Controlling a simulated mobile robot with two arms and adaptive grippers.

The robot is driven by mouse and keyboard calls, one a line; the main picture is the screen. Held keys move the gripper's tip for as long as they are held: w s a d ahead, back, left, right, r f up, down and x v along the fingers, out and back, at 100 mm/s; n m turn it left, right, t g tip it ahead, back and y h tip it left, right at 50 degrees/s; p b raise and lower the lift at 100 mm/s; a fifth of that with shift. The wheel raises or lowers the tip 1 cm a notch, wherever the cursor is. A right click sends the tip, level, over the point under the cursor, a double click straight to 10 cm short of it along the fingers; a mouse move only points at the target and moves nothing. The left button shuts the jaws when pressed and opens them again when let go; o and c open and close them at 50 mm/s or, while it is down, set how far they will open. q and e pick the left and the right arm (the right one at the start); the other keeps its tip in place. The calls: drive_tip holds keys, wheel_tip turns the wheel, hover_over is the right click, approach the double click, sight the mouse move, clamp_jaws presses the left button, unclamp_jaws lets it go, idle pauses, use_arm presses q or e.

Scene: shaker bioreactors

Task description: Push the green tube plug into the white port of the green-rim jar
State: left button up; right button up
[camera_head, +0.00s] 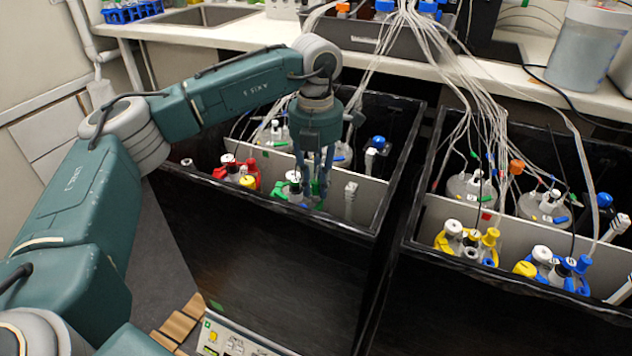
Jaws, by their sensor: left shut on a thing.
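My left gripper (319,185) points straight down over the left black shaker box, just at the right side of the green-rim jar. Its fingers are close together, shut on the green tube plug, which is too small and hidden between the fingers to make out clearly. The green-rim jar (296,190) stands in the front row of that box, with a white cap and green parts at its rim. I cannot tell its white port apart from the fingers and caps, nor whether the plug touches it. My right gripper is out of view.
A red-rim jar (240,172) stands left of the green one. The box's grey divider (372,195) runs behind. The right shaker box (420,225) holds yellow- and blue-rim jars. Many thin tubes (470,75) hang from the bench (240,32) into both boxes.

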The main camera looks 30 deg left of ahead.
sight(316, 181)
use_arm(q)
drive_tip(key=shift+f, duration=0.3)
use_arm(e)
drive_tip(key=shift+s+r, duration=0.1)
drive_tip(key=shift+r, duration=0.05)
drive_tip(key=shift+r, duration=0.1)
use_arm(q)
drive_tip(key=shift+f, duration=0.15)
drive_tip(key=o, duration=0.9)
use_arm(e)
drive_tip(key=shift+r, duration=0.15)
use_arm(q)
drive_tip(key=shift+r, duration=0.35)
wheel_tip(316, 181, up, 11)
drive_tip(key=shift+r, duration=0.15)
